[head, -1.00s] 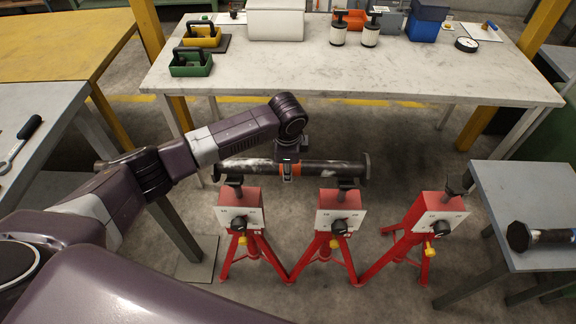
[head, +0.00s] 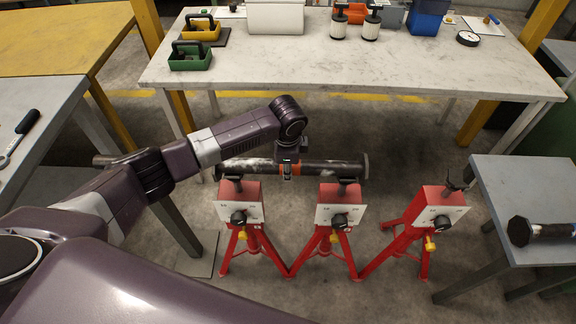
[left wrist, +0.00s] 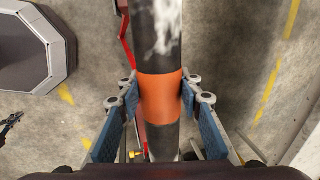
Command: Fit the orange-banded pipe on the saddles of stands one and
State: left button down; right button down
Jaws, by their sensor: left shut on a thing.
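The dark, scuffed pipe with an orange band (head: 325,168) and flanged ends lies level across the tops of the left red stand (head: 240,203) and the middle red stand (head: 338,207). It is over or on their dark saddles; I cannot tell whether it touches them. My left gripper (head: 287,168) comes from above and is shut on the pipe at the orange band. In the left wrist view its blue pads flank the orange band (left wrist: 160,95). The right red stand (head: 420,212) has nothing on its saddle. My right gripper is not in view.
A grey side table (head: 500,185) at the right holds another dark flanged pipe (head: 550,230). Behind the stands is a pale workbench (head: 330,75) with green (head: 190,58) and yellow caddies, canisters and a gauge (head: 467,38). The floor between bench and stands is clear.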

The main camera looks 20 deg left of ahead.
pick_arm(q)
jog(key=shift+w+r, duration=0.1)
jog(key=shift+r, duration=0.05)
jog(key=c, duration=1.3)
grip_release()
jog(key=shift+s+f, duration=0.25)
notch_tip(320, 180, up, 12)
jog(key=s, duration=0.2)
jog(key=shift+d, duration=0.35)
jog(key=shift+s, duration=0.1)
